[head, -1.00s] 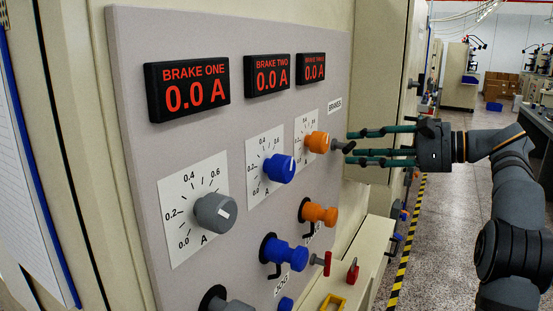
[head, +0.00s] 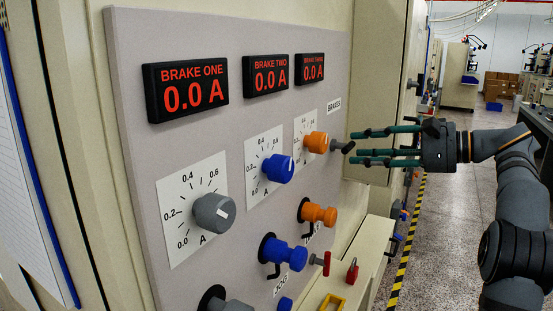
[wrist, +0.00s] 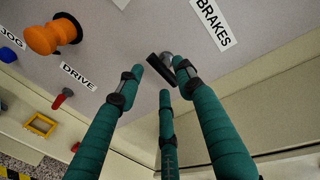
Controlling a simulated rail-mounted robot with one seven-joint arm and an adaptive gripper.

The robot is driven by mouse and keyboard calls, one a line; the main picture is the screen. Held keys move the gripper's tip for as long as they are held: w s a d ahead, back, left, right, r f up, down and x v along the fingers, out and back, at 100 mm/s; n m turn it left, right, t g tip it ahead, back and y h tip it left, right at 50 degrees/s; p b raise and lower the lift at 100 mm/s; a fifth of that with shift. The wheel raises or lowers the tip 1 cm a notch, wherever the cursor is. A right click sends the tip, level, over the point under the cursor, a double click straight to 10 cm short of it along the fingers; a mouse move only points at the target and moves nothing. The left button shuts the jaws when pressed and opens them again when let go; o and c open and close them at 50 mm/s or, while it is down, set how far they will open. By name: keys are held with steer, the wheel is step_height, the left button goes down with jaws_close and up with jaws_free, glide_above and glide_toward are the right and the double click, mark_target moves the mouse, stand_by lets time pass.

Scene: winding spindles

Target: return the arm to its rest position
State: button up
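My gripper (head: 356,148), with green segmented fingers, is held out level at the right edge of the grey control panel (head: 225,55). Its fingers are spread apart with nothing between them. In the wrist view my gripper (wrist: 161,78) points at the panel, and a small black latch handle (wrist: 158,70) shows between and beyond the fingertips. In the head view the latch handle (head: 345,147) lies just left of the fingertips; a gap seems to separate them. The orange knob (head: 316,142) of brake three is further left.
Displays for brake one (head: 186,92), brake two (head: 266,76) and brake three (head: 310,68) read 0.0 A. A grey knob (head: 214,213) and a blue knob (head: 278,168) jut from the panel. A ledge below holds a red padlock (head: 352,271). Open floor (head: 440,215) lies right.

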mark_target(351, 149)
steer(key=x, duration=0.4)
steer(key=shift+s, duration=0.1)
steer(key=shift+a+r+m+p, duration=0.1)
steer(key=shift+r+m+p, duration=0.25)
steer(key=shift+p, duration=0.4)
steer(key=shift+f+m+g+p, duration=0.1)
steer(key=shift+m+g+p, duration=0.3)
steer(key=shift+m+p, duration=0.2)
steer(key=shift+f+m, duration=0.15)
steer(key=shift+m, duration=0.2)
steer(key=shift+y, duration=0.3)
